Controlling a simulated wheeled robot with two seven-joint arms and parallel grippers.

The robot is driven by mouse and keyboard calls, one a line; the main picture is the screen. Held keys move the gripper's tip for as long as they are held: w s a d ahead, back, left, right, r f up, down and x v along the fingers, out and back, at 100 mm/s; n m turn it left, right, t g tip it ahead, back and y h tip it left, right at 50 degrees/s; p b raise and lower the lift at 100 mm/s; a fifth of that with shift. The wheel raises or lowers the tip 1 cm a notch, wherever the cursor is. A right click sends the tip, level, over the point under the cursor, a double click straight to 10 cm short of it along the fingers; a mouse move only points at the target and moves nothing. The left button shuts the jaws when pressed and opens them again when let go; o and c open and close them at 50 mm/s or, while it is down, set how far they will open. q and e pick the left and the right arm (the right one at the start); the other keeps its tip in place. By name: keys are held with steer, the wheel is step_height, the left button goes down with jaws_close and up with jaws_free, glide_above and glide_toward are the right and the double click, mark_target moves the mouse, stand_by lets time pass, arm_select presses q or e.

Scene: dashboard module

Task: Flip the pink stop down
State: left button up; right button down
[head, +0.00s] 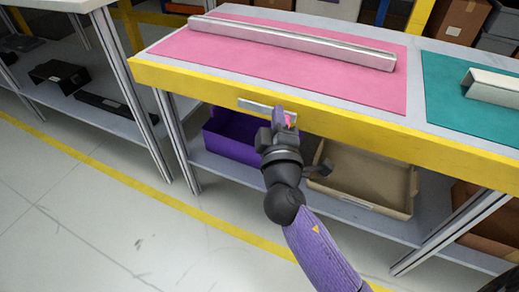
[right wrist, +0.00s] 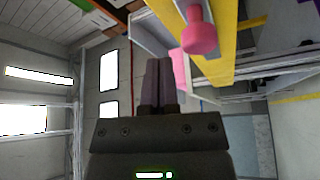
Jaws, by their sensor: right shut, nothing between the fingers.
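The pink stop (right wrist: 200,36) shows in the right wrist view as a rounded pink knob on a short stem beside the yellow table edge. In the head view only a small bit of pink shows by my right gripper (head: 284,118), which hides most of it. My right gripper's fingers (right wrist: 158,78) are shut with nothing between them. In the right wrist view they point up the picture, left of the knob and apart from it in the picture. I cannot tell the depth between them. My left gripper is not in view.
A pale plate (head: 254,106) is on the table's yellow front edge (head: 190,82). A pink mat (head: 300,68) with a long white rail (head: 290,40) lies on top. Below are a purple bin (head: 225,138) and a tan bin (head: 365,178). The floor at left is clear.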

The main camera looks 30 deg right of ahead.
arm_select(q)
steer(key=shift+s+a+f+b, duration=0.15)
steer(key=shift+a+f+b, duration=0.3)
steer(key=shift+b, duration=0.8)
arm_select(e)
steer(key=s+a+f, duration=0.3)
steer(key=s+a, duration=0.3)
steer(key=a, duration=0.1)
steer(key=shift+a, duration=0.2)
